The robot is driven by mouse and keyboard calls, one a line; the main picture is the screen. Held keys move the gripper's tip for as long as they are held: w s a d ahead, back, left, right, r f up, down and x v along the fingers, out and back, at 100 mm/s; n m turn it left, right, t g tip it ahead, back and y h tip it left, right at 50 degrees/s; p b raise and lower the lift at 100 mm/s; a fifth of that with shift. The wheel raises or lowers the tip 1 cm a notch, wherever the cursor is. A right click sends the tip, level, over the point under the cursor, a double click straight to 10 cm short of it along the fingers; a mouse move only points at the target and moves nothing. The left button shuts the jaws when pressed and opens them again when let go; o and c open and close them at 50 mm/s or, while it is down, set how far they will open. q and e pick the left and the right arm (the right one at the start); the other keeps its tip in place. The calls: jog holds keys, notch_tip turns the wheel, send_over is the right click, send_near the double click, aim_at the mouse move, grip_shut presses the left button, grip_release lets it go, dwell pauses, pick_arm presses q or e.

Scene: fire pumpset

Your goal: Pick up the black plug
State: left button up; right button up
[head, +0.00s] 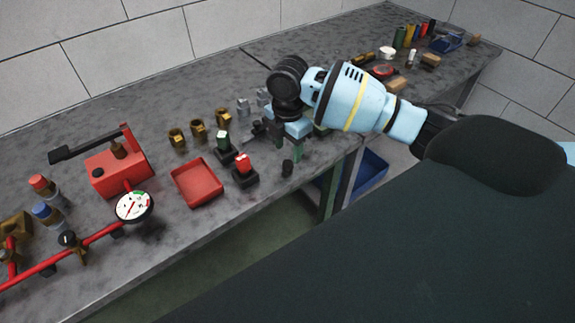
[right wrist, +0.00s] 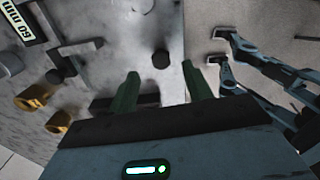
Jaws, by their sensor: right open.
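The black plug (head: 288,167) is a small dark cylinder standing on the grey bench near its front edge. It also shows in the right wrist view (right wrist: 161,59) as a dark round top. My right gripper (head: 291,136) is over the bench, behind the plug in the head view. In the right wrist view my right gripper (right wrist: 161,80) has its two green fingers apart with nothing between them. The plug lies just beyond the fingertips, roughly in line with the gap. My left gripper does not show.
A red switch block (head: 243,170) and a green one (head: 225,149) stand left of the plug. A red tray (head: 197,183), several brass fittings (head: 198,129) and a red pump with a gauge (head: 134,206) are farther left. The bench front edge is close to the plug.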

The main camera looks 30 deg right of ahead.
aim_at(288, 163)
notch_tip(288, 163, down, 5)
jog(key=shift+s+a+r, duration=0.1)
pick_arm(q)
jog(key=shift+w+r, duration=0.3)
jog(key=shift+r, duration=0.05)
pick_arm(e)
grip_shut()
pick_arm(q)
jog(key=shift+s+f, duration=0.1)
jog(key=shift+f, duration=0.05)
pick_arm(e)
jog(key=shift+r, duration=0.1)
